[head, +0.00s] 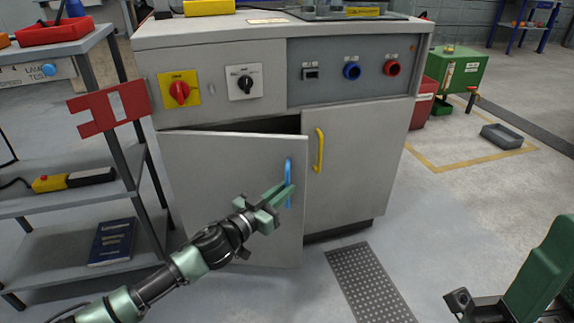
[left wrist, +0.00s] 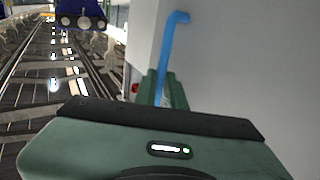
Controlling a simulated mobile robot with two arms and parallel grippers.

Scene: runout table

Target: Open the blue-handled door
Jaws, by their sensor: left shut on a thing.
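The cabinet door with the blue handle (head: 230,190) stands partly open, its handle side swung out from the cabinet (head: 362,170). A dark gap shows above it. The blue handle (head: 288,170) is an upright bar near the door's right edge. My left gripper (head: 288,190) is shut on the lower part of this handle. The left wrist view also shows the blue handle (left wrist: 170,60) running down between the green fingers. My right arm shows at the lower right of the head view; its fingertips are not in view.
The yellow-handled door (head: 355,160) beside it is closed. A grey shelf rack (head: 95,195) stands close on the left, with a red bracket (head: 110,108) near the cabinet. A dark floor grate (head: 368,285) lies in front.

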